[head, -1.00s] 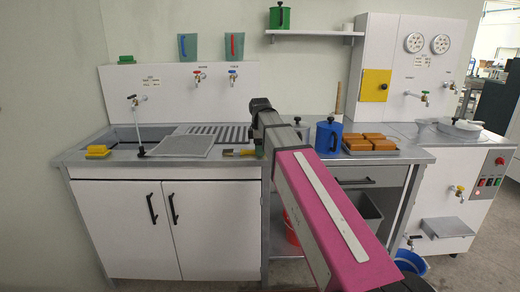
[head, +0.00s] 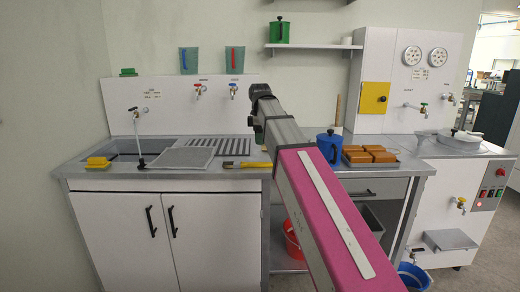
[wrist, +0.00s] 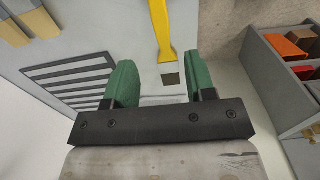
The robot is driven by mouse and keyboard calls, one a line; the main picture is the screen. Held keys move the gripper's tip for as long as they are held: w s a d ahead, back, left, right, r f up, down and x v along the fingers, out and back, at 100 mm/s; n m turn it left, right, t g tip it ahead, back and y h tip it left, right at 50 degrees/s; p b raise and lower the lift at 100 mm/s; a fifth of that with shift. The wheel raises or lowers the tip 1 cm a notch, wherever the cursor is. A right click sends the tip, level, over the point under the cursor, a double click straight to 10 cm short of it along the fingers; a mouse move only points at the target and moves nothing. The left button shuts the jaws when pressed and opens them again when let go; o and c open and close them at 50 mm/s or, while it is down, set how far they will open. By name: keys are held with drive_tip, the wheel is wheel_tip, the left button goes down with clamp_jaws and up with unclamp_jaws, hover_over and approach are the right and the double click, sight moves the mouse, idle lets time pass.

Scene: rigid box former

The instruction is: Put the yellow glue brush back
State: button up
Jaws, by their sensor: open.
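The yellow glue brush (head: 251,165) lies on the grey worktop, right of the slatted drainer. Its dark bristle end (head: 229,165) points left in the head view. In the wrist view the yellow handle (wrist: 160,25) runs down from the top edge, and the dark bristles (wrist: 171,80) show in the gap between the green fingers. My gripper (wrist: 160,72) is open with nothing held, above the worktop. The fingers look apart from the brush; the exact height is unclear. In the head view my arm hides most of the gripper.
A blue jug (head: 329,147) and a tray of brown blocks (head: 370,155) stand right of my arm. A sink with a yellow sponge (head: 98,162) is at left. A shelf (head: 312,46) carries a green can (head: 280,30). A wall-mounted yellow panel (head: 375,97) is at right.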

drive_tip(key=shift+r, duration=1)
